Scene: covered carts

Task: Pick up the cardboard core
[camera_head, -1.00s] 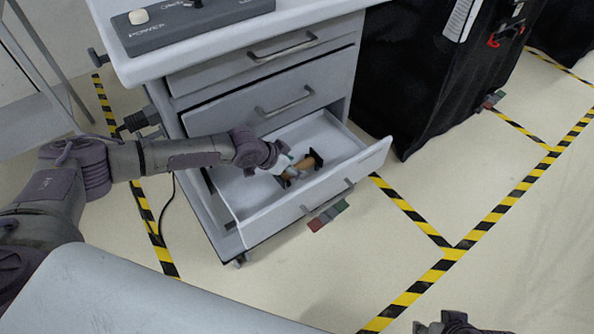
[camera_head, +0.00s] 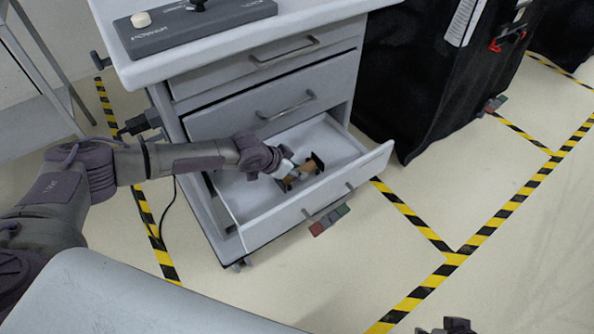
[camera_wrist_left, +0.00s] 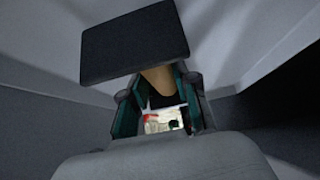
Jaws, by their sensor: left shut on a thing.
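The cardboard core (camera_head: 304,168) is a small brown cylinder in the open bottom drawer (camera_head: 345,178) of the grey cabinet. My left gripper (camera_head: 298,172) reaches into the drawer from the left and is shut on the core. In the left wrist view, the tan core (camera_wrist_left: 158,80) shows between the gripper's two teal-edged fingers (camera_wrist_left: 163,102). A dark flat piece in front hides part of it. I cannot tell whether the core touches the drawer floor. Part of my right gripper (camera_head: 448,327) shows at the bottom edge, cut off by the frame.
The drawer walls stand close around my left gripper. Two shut drawers (camera_head: 265,108) are above it, and a control box (camera_head: 190,25) lies on the cabinet top. A black covered cart (camera_head: 410,80) stands to the right. The taped floor in front is clear.

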